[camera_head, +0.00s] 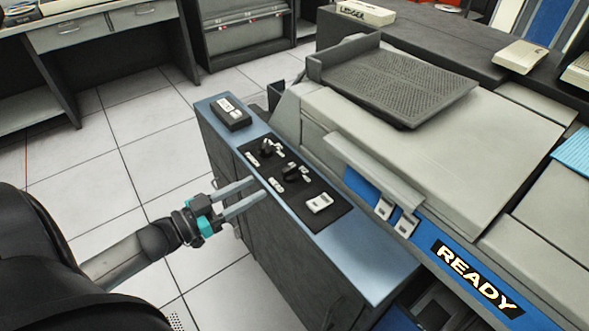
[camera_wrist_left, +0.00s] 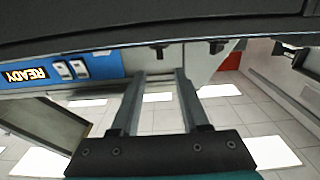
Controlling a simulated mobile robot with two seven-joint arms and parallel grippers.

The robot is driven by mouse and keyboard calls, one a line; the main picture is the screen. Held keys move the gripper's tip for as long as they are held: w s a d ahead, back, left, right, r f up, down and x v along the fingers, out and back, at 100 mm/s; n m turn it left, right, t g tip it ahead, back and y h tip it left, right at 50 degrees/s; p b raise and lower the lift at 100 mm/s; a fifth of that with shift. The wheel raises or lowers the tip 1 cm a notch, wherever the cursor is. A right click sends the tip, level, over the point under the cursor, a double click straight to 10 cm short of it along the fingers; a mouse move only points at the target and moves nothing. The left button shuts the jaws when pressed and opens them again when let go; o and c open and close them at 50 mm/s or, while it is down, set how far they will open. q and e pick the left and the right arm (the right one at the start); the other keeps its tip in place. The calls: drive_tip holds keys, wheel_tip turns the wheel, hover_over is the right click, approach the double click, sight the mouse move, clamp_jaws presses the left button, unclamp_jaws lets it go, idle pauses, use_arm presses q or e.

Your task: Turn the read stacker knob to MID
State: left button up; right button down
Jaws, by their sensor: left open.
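Two black knobs sit on a dark panel (camera_head: 325,224) set in the blue-grey top of the machine. The far knob (camera_head: 267,147) and the near knob (camera_head: 292,172) each have small white labels around them, too small to read, so I cannot tell which is the read stacker knob or where each points. My left gripper (camera_head: 257,190) is open and empty at the panel's left edge, apart from both knobs. In the left wrist view, two dark knobs, (camera_wrist_left: 158,51) and (camera_wrist_left: 216,46), show beyond the open fingers (camera_wrist_left: 163,75). My right gripper is out of view.
A white switch (camera_head: 320,203) sits nearer on the panel, and a black box (camera_head: 229,113) at its far end. A grey hood (camera_head: 375,170) and a blue READY strip (camera_head: 475,277) rise to the right. Open tiled floor (camera_head: 85,195) lies left.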

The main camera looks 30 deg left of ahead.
sight(282, 174)
use_arm(q)
drive_tip(key=b+x, duration=0.2)
drive_tip(key=x, duration=0.8)
drive_tip(key=shift+f+b, duration=0.1)
drive_tip(key=shift+b, duration=0.2)
drive_tip(key=shift+w+d, duration=0.25)
drive_tip(key=shift+w, duration=0.45)
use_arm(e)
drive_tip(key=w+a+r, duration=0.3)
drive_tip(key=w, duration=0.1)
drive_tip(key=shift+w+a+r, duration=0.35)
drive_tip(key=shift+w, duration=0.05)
use_arm(q)
drive_tip(key=shift+c, duration=0.2)
clamp_jaws()
